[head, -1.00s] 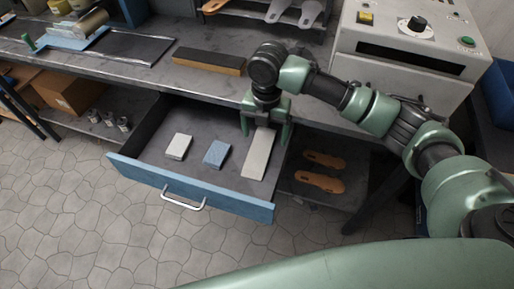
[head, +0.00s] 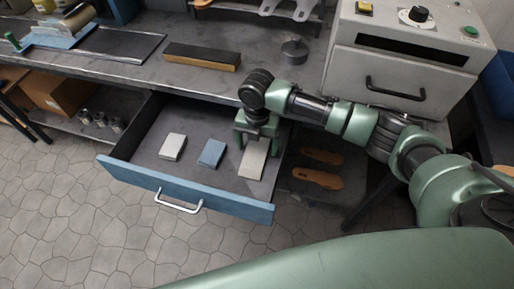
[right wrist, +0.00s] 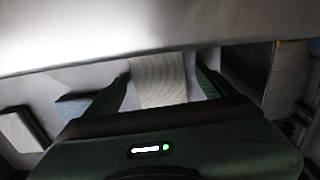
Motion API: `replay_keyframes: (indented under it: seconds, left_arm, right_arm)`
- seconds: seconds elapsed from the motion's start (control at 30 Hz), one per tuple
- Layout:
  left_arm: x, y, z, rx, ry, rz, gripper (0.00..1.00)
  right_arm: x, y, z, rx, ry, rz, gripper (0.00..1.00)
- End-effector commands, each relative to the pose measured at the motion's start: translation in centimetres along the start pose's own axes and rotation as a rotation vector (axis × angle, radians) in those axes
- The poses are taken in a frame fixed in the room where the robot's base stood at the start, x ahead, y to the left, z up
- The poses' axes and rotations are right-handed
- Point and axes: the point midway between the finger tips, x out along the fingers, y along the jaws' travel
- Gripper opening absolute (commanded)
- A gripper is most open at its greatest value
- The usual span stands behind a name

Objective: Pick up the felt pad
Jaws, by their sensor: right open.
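A long pale grey pad (head: 252,162), which looks like the felt pad, lies flat at the right end of the open drawer (head: 140,177). My right gripper (head: 256,140) points down over the pad's far end, which it partly hides. In the right wrist view the ribbed pale pad (right wrist: 158,82) shows between the two spread fingers (right wrist: 163,76), with gaps on both sides. The gripper is open and holds nothing. I cannot tell how high the fingertips are above the pad. My left gripper is not in view.
A blue block (head: 211,153) and an off-white block (head: 172,147) lie left of the pad in the drawer. The bench edge overhangs the drawer's back. Brown sandal soles (head: 317,178) lie on the shelf to the right. A grey machine (head: 400,60) stands on the bench.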

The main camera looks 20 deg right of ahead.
Motion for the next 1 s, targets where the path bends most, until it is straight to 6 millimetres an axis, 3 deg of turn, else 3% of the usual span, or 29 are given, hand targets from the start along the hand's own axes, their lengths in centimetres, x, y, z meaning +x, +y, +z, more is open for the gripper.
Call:
replay_keyframes:
  seconds: [0.17, 0.27, 0.4, 0.43, 0.83, 1.0]
  left_arm:
    - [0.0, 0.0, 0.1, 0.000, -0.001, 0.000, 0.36]
    - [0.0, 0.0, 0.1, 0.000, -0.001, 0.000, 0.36]
    - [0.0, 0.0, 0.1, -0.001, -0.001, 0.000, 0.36]
    - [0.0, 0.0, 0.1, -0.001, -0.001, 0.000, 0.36]
    - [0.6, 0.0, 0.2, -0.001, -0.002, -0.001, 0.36]
    - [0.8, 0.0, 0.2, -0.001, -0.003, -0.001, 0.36]
  right_arm:
    - [0.1, 0.0, 0.0, 0.000, 0.000, 0.000, 0.85]
    - [0.1, 0.0, 0.0, 0.000, 0.000, 0.000, 0.63]
    - [0.0, 0.0, 0.0, 0.000, 0.000, 0.000, 0.24]
    - [0.0, 0.0, 0.0, 0.000, 0.000, 0.000, 0.19]
    - [-0.5, 0.5, 0.0, -0.001, 0.000, 0.003, 0.19]
    - [-2.8, 0.5, 0.1, 0.000, -0.002, 0.004, 0.19]
